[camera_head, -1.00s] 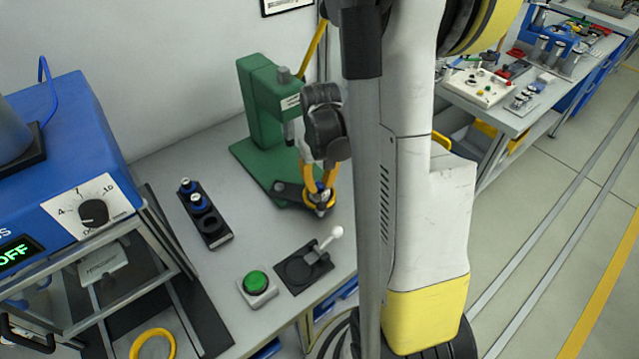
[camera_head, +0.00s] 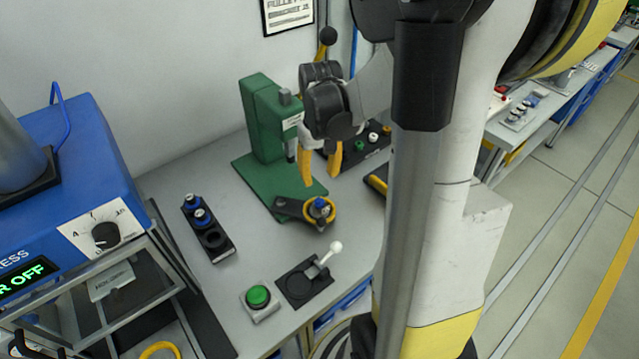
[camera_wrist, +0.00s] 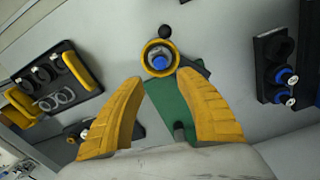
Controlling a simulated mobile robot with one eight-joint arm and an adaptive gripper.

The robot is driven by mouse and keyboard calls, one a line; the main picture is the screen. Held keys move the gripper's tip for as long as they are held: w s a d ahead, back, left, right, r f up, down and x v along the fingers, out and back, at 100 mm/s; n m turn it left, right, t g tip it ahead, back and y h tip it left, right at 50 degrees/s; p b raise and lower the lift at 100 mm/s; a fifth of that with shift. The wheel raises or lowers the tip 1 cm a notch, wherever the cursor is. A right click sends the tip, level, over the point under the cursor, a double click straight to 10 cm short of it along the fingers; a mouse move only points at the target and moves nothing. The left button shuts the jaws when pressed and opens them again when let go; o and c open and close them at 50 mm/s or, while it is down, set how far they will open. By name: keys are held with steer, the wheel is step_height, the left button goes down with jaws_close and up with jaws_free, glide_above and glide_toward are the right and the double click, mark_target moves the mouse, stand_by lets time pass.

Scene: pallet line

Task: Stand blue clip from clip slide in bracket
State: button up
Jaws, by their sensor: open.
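A blue clip (camera_head: 320,203) stands inside the yellow ring of the bracket (camera_head: 290,207), a dark arm at the green press. From above in the wrist view, the blue clip (camera_wrist: 160,62) sits within the yellow ring (camera_wrist: 146,66); I cannot tell how deep it sits. My gripper (camera_head: 320,178) is open and empty, above the ring, its yellow fingers apart and clear of the clip. It also shows in the wrist view (camera_wrist: 160,79). The black clip slide (camera_head: 222,252) holds two more blue clips (camera_head: 201,217); its front socket is empty.
The green press (camera_head: 262,125) stands just behind the bracket. A green button (camera_head: 258,297) and a white-knobbed lever (camera_head: 318,266) are in front. A blue machine (camera_head: 85,150) stands left. A black tray with yellow handles (camera_wrist: 72,68) lies beside the bracket.

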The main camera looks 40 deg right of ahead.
steer(key=s+a+r+n+t, duration=0.1)
steer(key=s+a+r+t, duration=0.2)
steer(key=a+r, duration=0.3)
steer(key=s+a+r+n+t, duration=0.2)
steer(key=a+r, duration=0.4)
steer(key=a, duration=0.8)
steer(key=shift+s+a+t, duration=0.2)
steer(key=shift+s+t, duration=0.3)
steer(key=shift+t, duration=0.5)
steer(key=shift+a, duration=0.1)
